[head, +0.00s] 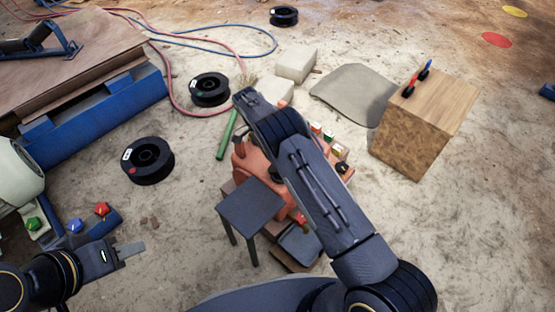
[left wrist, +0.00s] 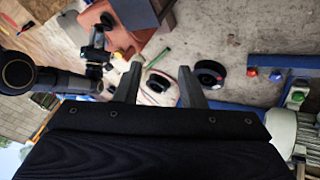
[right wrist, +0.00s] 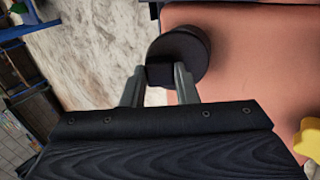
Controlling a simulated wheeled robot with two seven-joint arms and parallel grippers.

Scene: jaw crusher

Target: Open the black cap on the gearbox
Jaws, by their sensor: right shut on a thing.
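The orange gearbox (head: 247,165) stands on the ground in the middle of the head view, partly covered by my right arm. In the right wrist view its flat orange top (right wrist: 255,60) fills the right side. The black cap (right wrist: 187,48) is a round disc with a block-shaped grip at the gearbox's edge. My right gripper (right wrist: 160,82) is shut on that block, one finger on each side. In the head view my right arm hides the cap. My left gripper (head: 130,250) is away at the lower left, empty; its fingers are wide apart in the left wrist view (left wrist: 159,85).
A dark small table (head: 250,207) stands close in front of the gearbox. A wooden block (head: 425,120) is at the right. Black spools (head: 148,160), a green rod (head: 227,135) and hoses lie on the ground. A blue-framed bench (head: 95,115) is at the left.

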